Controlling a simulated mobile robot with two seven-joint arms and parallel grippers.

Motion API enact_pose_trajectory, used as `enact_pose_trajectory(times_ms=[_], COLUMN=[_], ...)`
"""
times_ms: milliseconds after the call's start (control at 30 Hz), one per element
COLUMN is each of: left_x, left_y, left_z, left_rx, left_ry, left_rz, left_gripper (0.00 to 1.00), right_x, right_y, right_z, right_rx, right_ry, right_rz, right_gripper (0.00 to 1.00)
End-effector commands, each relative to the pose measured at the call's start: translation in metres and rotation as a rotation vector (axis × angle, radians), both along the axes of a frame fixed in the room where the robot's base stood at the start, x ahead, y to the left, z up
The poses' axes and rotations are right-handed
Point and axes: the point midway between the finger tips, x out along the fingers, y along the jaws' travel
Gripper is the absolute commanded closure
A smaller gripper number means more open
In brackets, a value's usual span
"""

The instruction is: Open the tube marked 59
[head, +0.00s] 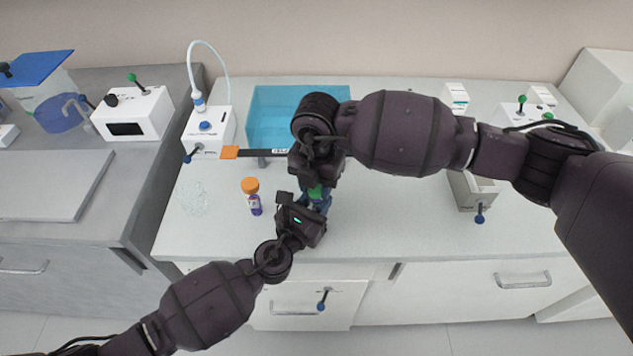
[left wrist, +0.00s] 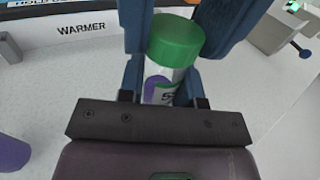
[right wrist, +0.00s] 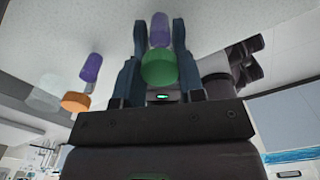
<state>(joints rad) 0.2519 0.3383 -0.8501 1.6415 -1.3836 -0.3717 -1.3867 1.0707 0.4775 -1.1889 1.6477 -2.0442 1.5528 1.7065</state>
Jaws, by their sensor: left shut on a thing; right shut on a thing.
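A tube with a green cap (left wrist: 176,42) and a label (left wrist: 165,88) shows in the left wrist view; only part of its number, starting with 5, is readable. My left gripper (head: 310,208) is shut around the tube's body from the front. My right gripper (head: 316,188) reaches down from above and is shut on the green cap, which also shows between its fingers in the right wrist view (right wrist: 160,68). The cap sits at the tube's top; I cannot tell whether it is loosened. A second tube with an orange cap (head: 250,185) stands to the left on the bench.
A white device with a hose (head: 208,135) is at the bench's left. An open grey box (head: 462,190) is at the right. A clear, faint object (head: 193,197) lies left of the orange-capped tube. The front middle-right bench is free.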

Motion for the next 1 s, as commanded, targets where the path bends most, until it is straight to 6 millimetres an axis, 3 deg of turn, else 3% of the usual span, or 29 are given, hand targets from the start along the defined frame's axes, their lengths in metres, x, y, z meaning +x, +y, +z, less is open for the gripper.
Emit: enact_pose_trajectory(times_ms=[267,1000], left_x=[0.0001,0.0001], left_y=[0.0001,0.0002], left_z=[0.0,0.0], left_rx=[0.0,0.0], left_ry=[0.0,0.0], left_rz=[0.0,0.0], left_gripper=[1.0,1.0], right_x=[0.0,0.0002], right_y=[0.0002,0.0004], right_z=[0.0005,0.0015], right_rx=[0.001,-0.001], right_ry=[0.0,0.001], right_rz=[0.164,1.274], right_gripper=[0.92,0.92])
